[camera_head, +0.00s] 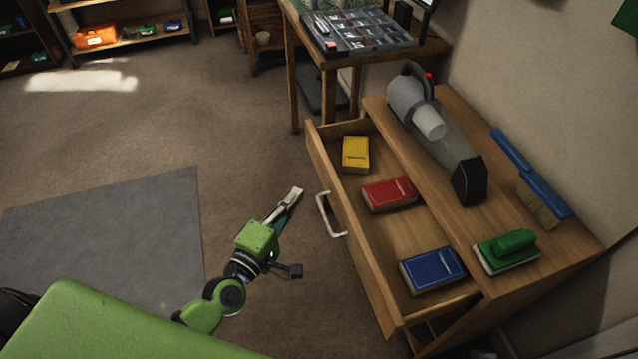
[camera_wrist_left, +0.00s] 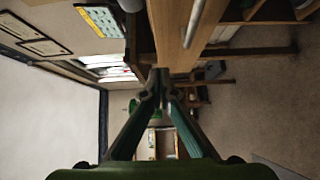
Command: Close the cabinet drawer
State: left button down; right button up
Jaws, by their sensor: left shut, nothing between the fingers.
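The wooden cabinet (camera_head: 455,232) stands at the right in the head view with its drawer (camera_head: 348,226) pulled out toward the left. A yellow book (camera_head: 355,153), a red book (camera_head: 389,194) and a blue book (camera_head: 432,270) lie in the drawer. A pale curved handle (camera_head: 329,215) is on the drawer front. My left gripper (camera_head: 294,195) is shut and empty, to the left of the handle and apart from it. In the left wrist view its fingers (camera_wrist_left: 162,80) meet at the tips, with wooden furniture beyond them. My right gripper is not seen.
A table (camera_head: 327,62) with a sectioned tray (camera_head: 362,35) stands behind. The floor left of the drawer is open, with a grey mat (camera_head: 105,240).

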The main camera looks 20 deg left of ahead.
aim_at(327, 172)
pick_arm(q)
jog(key=shift+w+d, duration=0.65)
jog(key=shift+w, duration=0.35)
jog(key=shift+w+d, duration=0.7)
jog(key=shift+w, duration=0.3)
jog(key=shift+w+d, duration=0.65)
jog(key=shift+w, duration=0.35)
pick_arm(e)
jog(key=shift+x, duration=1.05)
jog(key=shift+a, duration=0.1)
pick_arm(q)
jog(key=w+d, duration=0.1)
jog(key=d, duration=0.1)
jog(key=w+d+p, duration=0.1)
jog(key=w+d, duration=0.2)
jog(key=d, duration=0.1)
jog(key=shift+w+d+p, duration=0.3)
jog(key=shift+d, duration=0.1)
jog(key=w+d, duration=0.2)
jog(key=d, duration=0.1)
jog(key=w+d, duration=0.1)
jog(key=shift+d, duration=0.3)
jog(key=shift+w+d, duration=0.3)
jog(key=shift+d, duration=0.1)
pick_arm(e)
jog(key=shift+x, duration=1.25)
pick_arm(q)
jog(key=shift+a, duration=0.1)
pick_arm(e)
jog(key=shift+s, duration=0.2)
